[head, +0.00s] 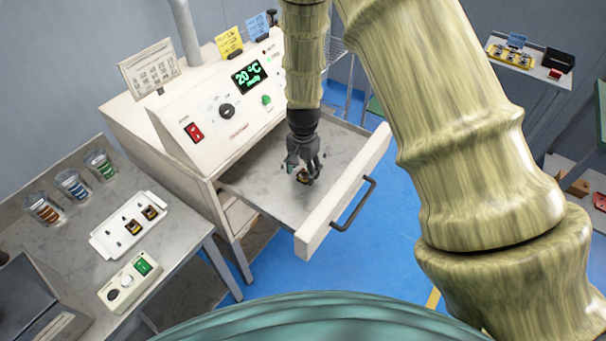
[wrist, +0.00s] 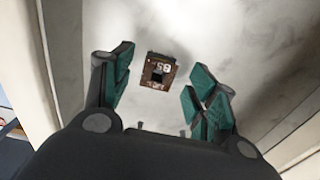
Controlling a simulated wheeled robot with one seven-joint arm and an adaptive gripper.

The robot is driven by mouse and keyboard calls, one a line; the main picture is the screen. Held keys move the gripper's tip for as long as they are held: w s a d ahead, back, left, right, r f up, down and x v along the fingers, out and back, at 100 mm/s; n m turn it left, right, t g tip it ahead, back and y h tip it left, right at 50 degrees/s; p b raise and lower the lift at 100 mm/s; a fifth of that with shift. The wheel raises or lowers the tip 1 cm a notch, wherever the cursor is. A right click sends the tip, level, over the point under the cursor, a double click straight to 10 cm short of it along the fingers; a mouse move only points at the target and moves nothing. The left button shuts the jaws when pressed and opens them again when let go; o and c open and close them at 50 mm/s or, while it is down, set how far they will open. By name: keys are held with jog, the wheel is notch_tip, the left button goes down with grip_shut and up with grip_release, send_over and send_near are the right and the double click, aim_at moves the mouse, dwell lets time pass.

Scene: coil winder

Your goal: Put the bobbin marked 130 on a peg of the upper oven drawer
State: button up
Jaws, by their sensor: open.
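The upper oven drawer (head: 350,165) is pulled out, its grey floor showing. A small dark bobbin (head: 303,177) with a square centre is in the drawer, under my gripper (head: 304,163). In the wrist view the bobbin (wrist: 157,71) appears between and just beyond the fingertips of my gripper (wrist: 158,82), which is open and not clamped on it. Its marking is upside down and I cannot read it surely as 130.
The oven (head: 205,125) shows a green 20 °C display (head: 248,75). The drawer's front wall and handle (head: 355,203) stick out over the blue floor. Jars (head: 72,184) and a control box (head: 130,281) stand on the left table. A far table (head: 525,62) holds a yellow tray.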

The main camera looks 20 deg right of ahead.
notch_tip(320, 180, up, 9)
jog(key=shift+r, duration=0.2)
dwell(0.3)
jog(key=shift+c, duration=0.3)
dwell(1.0)
